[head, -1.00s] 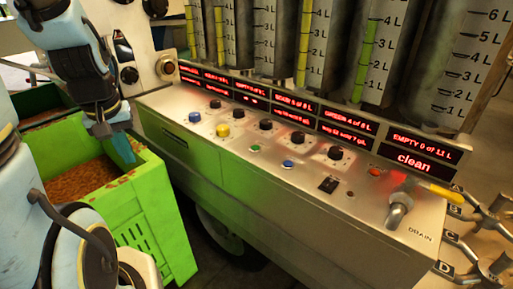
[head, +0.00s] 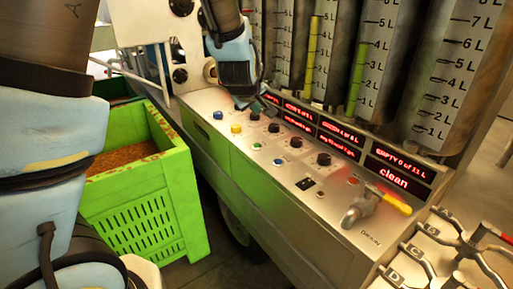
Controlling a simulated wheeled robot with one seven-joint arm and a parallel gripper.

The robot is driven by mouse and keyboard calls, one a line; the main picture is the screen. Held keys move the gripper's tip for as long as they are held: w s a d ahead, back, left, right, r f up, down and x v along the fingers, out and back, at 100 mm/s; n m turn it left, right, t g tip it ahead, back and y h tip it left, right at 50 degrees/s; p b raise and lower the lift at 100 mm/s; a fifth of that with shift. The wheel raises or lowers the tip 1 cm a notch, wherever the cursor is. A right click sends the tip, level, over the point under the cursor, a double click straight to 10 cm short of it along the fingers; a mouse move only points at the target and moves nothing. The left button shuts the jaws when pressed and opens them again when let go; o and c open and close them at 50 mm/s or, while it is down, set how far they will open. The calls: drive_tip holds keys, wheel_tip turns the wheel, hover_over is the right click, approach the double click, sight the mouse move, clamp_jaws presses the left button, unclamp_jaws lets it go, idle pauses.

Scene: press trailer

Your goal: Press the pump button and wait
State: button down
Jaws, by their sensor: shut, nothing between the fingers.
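The control panel (head: 335,205) is a metal top on a green-sided trailer. On it are a blue button (head: 218,115), a yellow button (head: 236,128), a green button (head: 257,146) and a second blue button (head: 279,162). A red button or lamp (head: 352,181) sits near the drain lever. I cannot read which one is the pump button. My gripper (head: 262,105) is shut and empty, over the back left of the panel by the black knobs. It partly hides the left displays. Whether its tips touch the panel is not clear.
Several black knobs (head: 297,141) and a black switch (head: 305,184) stand on the panel. Behind are red displays (head: 397,168) and clear graduated tanks (head: 440,90). A drain lever (head: 365,210) sticks up at right. A green crate (head: 135,215) stands at left.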

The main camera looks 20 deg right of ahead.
drive_tip(key=shift+s+d, duration=0.1)
idle(0.3)
wheel_tip(320, 180, down, 9)
drive_tip(key=b, duration=0.7)
idle(1.8)
drive_tip(key=shift+f+b, duration=0.35)
drive_tip(key=shift+b, duration=0.2)
drive_tip(key=shift+f+b, duration=0.35)
drive_tip(key=shift+b, duration=0.05)
idle(0.4)
idle(0.3)
drive_tip(key=shift+r+p, duration=0.7)
drive_tip(key=shift+r, duration=0.15)
drive_tip(key=shift+r+p, duration=2.05)
drive_tip(key=shift+r, duration=0.45)
